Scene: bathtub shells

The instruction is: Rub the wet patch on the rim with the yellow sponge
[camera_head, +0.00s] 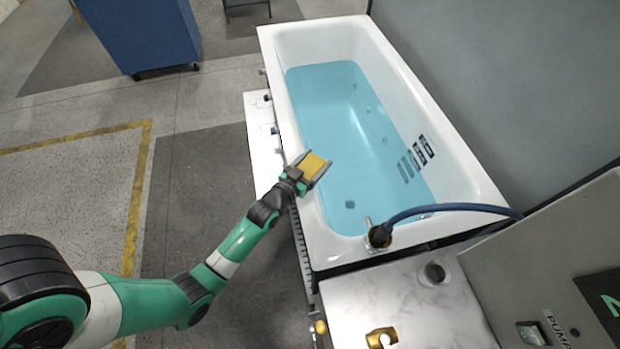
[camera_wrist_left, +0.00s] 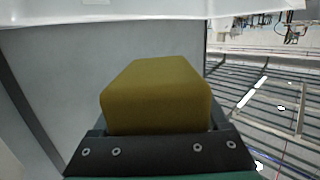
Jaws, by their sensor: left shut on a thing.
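The yellow sponge (camera_head: 314,164) is held between the fingers of my left gripper (camera_head: 310,165), over the near-left rim of the white bathtub (camera_head: 312,215) in the head view. In the left wrist view the sponge (camera_wrist_left: 155,95) fills the middle, above the dark gripper body, with a white edge (camera_wrist_left: 150,15) across the top. I cannot tell whether the sponge touches the rim. The wet patch cannot be made out; the arm and sponge may hide it. My right gripper is not in view.
The tub holds blue water (camera_head: 340,110). A blue hose (camera_head: 450,207) runs from a brass fitting (camera_head: 379,236) at the near end.

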